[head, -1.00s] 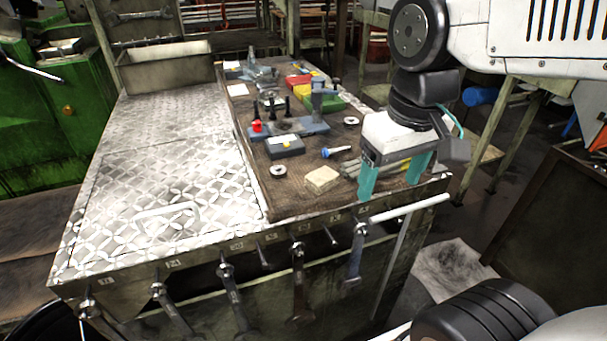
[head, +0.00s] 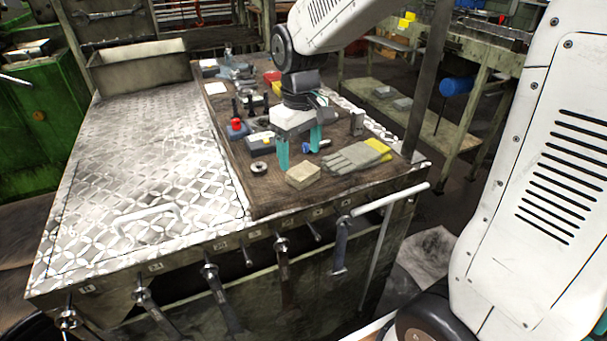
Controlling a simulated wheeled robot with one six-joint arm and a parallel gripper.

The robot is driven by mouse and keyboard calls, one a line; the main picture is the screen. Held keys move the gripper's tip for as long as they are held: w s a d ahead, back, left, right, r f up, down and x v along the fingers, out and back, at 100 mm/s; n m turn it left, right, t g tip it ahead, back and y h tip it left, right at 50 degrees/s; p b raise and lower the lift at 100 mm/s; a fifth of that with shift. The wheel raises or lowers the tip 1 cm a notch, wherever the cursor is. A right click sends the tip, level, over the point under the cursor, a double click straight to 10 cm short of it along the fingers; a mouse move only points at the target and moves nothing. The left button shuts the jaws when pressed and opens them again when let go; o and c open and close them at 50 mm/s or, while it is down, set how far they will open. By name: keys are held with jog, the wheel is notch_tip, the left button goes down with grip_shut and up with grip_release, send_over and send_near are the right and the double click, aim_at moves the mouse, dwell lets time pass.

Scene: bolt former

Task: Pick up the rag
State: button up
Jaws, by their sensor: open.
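A small beige block-like piece (head: 303,175), which looks like a folded rag, lies on the brown worktop near its front edge. My gripper (head: 299,158) points down with its two teal fingers apart and nothing seen between them. It is just behind the beige piece in the picture, over the worktop. The height of the fingertips above the surface is hard to tell. The beige piece is fully visible.
Grey and yellow gloves (head: 357,157) lie right of the beige piece. A metal ring (head: 258,167) lies to its left. A blue-handled tool (head: 316,146) is beside the right finger. Fixtures with a red knob (head: 236,124) stand behind left. The metal plate (head: 140,170) at left is clear.

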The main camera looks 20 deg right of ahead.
aim_at(300, 168)
notch_tip(300, 168, down, 4)
jog(key=shift+r, duration=0.1)
jog(key=c, duration=0.7)
jog(key=shift+c, duration=0.2)
jog(key=shift+r, duration=0.1)
